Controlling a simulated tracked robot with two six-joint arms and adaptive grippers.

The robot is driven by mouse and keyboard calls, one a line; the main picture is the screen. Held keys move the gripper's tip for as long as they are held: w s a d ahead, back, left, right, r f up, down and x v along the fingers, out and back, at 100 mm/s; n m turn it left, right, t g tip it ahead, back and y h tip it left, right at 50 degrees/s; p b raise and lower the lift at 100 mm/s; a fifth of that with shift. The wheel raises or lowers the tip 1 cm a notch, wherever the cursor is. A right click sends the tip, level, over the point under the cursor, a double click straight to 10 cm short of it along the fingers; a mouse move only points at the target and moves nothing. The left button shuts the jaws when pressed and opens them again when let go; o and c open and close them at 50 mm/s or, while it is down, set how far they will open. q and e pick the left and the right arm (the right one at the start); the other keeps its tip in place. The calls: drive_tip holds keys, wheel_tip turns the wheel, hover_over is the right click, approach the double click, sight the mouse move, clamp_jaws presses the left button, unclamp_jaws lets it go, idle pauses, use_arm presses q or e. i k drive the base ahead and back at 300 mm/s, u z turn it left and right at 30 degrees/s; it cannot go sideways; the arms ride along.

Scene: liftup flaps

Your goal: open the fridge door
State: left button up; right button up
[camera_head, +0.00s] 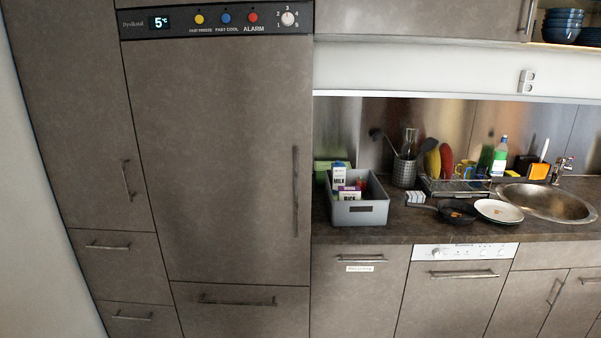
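The fridge door (220,160) is a tall grey-brown panel left of the counter, and it is shut. Its long vertical handle (295,192) is near the door's right edge. Above the door a dark control panel (215,21) shows 5° with yellow, blue and red buttons and a dial. Neither of my grippers shows in the head view.
A grey crate (359,211) with milk and rice cartons stands on the counter just right of the fridge. A drawer (237,312) lies below the fridge door. A pan, plate, dish rack and sink (548,203) are farther right. Nothing visible stands before the door.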

sight(223, 125)
drive_tip(key=u, duration=0.15)
drive_tip(key=i, duration=0.85)
drive_tip(key=u, duration=0.35)
